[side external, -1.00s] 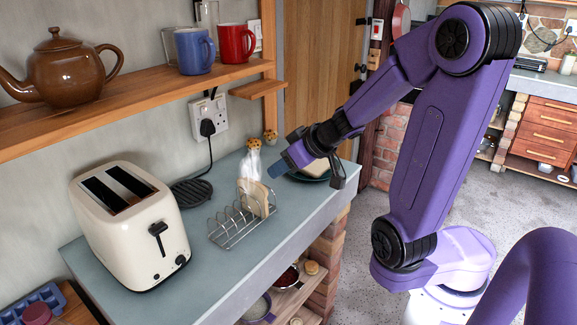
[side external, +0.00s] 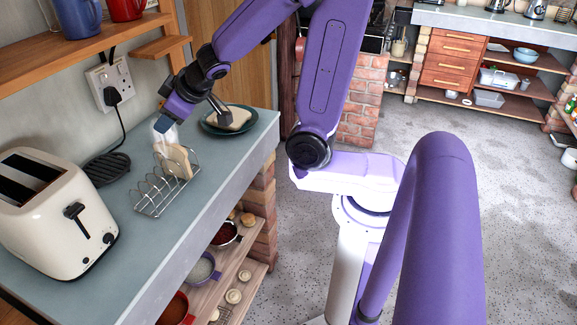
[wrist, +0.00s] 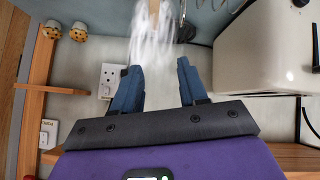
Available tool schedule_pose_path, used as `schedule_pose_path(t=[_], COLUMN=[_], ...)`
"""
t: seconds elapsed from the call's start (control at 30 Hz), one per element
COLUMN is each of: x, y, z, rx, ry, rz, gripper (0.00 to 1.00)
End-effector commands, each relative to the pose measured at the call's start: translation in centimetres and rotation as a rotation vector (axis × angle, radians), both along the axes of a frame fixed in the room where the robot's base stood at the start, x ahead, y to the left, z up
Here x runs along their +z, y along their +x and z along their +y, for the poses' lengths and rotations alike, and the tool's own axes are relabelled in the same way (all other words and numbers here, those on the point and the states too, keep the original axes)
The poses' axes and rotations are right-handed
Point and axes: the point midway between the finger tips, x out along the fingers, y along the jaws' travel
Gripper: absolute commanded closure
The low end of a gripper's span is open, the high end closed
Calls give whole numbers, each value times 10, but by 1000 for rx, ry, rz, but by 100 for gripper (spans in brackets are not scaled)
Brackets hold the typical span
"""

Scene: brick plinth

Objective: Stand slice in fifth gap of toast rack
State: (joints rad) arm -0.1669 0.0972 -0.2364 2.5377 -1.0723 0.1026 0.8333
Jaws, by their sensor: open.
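The wire toast rack (side external: 150,197) stands on the grey-blue counter. Toast (side external: 180,162) stands upright in its far end; I cannot tell whether it is one slice or two. In the wrist view a toast edge (wrist: 153,5) shows at the top, beyond my fingertips. My gripper (side external: 163,122) is open above and behind that far end, on the wall side. In the wrist view my gripper (wrist: 155,72) has its blue fingers apart with nothing held between them. Another bread slice (side external: 228,117) lies on the dark green plate (side external: 207,126). The rack's gaps are too small to count.
A cream toaster (side external: 60,215) stands left of the rack, and also shows in the wrist view (wrist: 265,50). A white streaky blur (wrist: 152,45) lies ahead of my fingers. Two patterned shakers (wrist: 65,31) stand nearby. A wall socket (side external: 110,82) and wooden shelf (side external: 90,50) are behind.

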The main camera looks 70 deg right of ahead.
Motion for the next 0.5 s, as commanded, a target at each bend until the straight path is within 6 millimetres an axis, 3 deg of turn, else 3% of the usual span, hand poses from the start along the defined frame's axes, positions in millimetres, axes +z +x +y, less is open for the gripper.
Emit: schedule_pose_path(t=[0.27, 0.5], x=[-7, -16], y=[-17, -47], z=[10, 19], rx=[86, 179], ry=[-53, -95], rz=[84, 186], gripper=[57, 57])
